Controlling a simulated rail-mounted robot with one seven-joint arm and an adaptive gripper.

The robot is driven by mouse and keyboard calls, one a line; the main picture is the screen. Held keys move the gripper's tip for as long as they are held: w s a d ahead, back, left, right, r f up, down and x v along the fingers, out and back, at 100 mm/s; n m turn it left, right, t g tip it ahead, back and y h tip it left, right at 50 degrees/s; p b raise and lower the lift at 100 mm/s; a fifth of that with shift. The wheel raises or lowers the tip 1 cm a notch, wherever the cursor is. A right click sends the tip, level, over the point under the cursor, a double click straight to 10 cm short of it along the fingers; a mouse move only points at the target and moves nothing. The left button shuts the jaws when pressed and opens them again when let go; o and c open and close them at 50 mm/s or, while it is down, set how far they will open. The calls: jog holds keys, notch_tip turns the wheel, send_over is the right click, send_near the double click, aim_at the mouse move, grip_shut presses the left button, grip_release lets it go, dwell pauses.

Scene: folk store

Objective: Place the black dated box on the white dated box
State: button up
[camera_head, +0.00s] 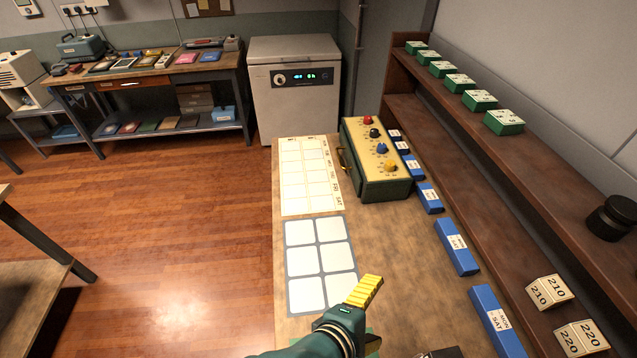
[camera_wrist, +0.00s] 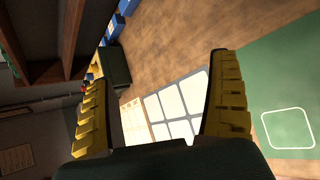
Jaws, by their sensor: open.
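Two white boxes with black printed numbers sit on the lower shelf at the right in the head view: one reads 210 (camera_head: 549,292), the other 220 (camera_head: 581,338). A dark object (camera_head: 441,353) is cut off at the bottom edge of the head view, and I cannot tell whether it is the black dated box. My gripper (camera_head: 369,316) is over the near part of the workbench, right of the grey grid mat. In the wrist view my gripper (camera_wrist: 158,82) has its yellow fingers spread wide with nothing between them.
The workbench (camera_head: 405,265) holds a grey mat with white squares (camera_head: 319,262), a white chart (camera_head: 309,178) and a green control box (camera_head: 377,160). Blue day-labelled blocks (camera_head: 456,247) line its right side. Green number boxes (camera_head: 479,100) and a black cylinder (camera_head: 611,218) stand on shelving. A green mat (camera_wrist: 285,95) shows in the wrist view.

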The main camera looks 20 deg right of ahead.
jog(key=w+a+r+m+t+y, duration=0.25)
jog(key=w+r+t, duration=0.25)
jog(key=r, duration=0.3)
jog(key=w+a+r+m+t+y, duration=0.2)
jog(key=w+a+r+m+t, duration=0.15)
jog(key=r+t, duration=0.35)
jog(key=s+a+r+m+t+y, duration=0.1)
jog(key=a+r+m+t+y, duration=0.1)
jog(key=r, duration=0.7)
jog(key=s+a+r+m+t+y, duration=0.2)
jog(key=a+r+t+y, duration=0.1)
jog(key=r, duration=0.5)
jog(key=shift+s+a+r+m+t, duration=0.25)
jog(key=shift+s+r+m+t, duration=0.1)
jog(key=shift+t, duration=0.35)
jog(key=shift+w, duration=0.1)
